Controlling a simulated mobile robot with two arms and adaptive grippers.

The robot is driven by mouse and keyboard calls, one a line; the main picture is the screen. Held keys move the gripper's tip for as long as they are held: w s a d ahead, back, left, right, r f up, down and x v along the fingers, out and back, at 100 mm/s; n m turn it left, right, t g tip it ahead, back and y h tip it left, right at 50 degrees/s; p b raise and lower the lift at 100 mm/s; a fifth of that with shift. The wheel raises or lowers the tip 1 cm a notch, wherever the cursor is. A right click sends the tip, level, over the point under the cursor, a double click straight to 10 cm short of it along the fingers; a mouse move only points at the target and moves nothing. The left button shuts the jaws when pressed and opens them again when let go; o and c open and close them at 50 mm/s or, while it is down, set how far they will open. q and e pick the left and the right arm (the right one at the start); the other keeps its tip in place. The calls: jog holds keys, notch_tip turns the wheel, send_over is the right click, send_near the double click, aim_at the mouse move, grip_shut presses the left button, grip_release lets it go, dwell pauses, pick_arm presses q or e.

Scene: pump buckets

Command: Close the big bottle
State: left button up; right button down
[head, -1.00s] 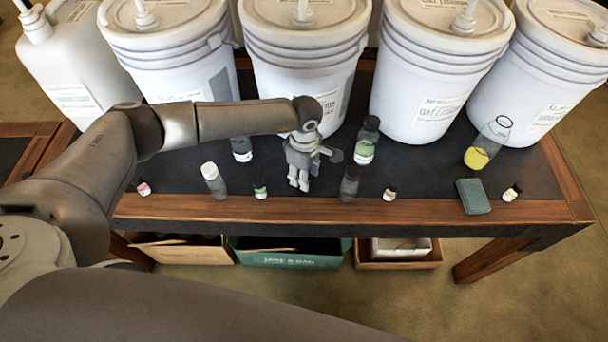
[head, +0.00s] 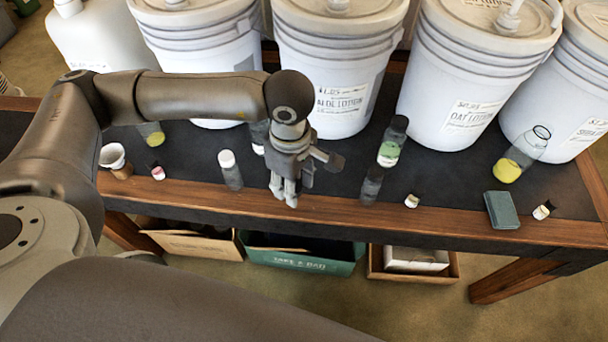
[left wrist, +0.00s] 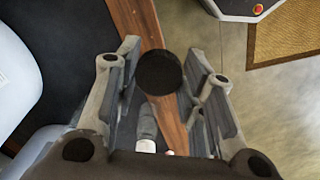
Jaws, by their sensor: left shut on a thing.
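My left gripper (head: 284,196) hangs over the front part of the table, right of a white-capped bottle. In the left wrist view it is shut on a round black cap (left wrist: 159,72), held between its fingers; the cap is not clear in the head view. A clear bottle with an open top and yellow contents (head: 520,155) stands at the right of the table. Another vessel with yellow contents (head: 152,134) shows at the left, partly hidden by my arm. I cannot tell which is the big bottle. My right gripper is not in view.
Large white pump buckets (head: 337,70) line the back. The white-capped bottle (head: 230,170), a dark bottle (head: 372,185), a green-labelled bottle (head: 391,143) and small jars stand on the table. A green block (head: 501,209) lies at right. Boxes (head: 302,253) sit underneath.

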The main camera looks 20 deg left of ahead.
pick_arm(q)
jog(key=shift+s+a+r, duration=0.1)
jog(key=shift+s+r, duration=0.15)
jog(key=shift+s, duration=0.25)
